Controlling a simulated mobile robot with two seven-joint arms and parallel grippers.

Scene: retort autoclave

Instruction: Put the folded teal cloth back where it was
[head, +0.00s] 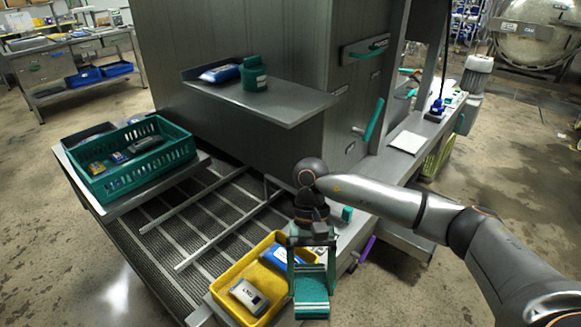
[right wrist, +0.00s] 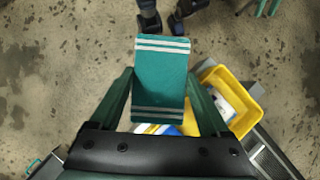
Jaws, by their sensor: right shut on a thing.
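The folded teal cloth (head: 311,290) has pale and dark stripes near its ends. My right gripper (head: 312,262) is shut on it, with the fingers along its two sides. In the right wrist view the cloth (right wrist: 160,75) reaches out beyond the fingers (right wrist: 162,100), with the floor seen past it. In the head view the cloth is beside the right end of the yellow tray (head: 224,298) and overlaps its edge in the picture. Whether it touches the tray I cannot tell. My left gripper is not in view.
The yellow tray holds a grey-white pack (head: 248,297) and a blue pack (head: 282,256). A green crate (head: 165,172) with packs stands at the left. A metal shelf (head: 290,108) carries a green canister (head: 253,74) and a pouch (head: 220,73). A side counter (head: 432,130) lies at the right.

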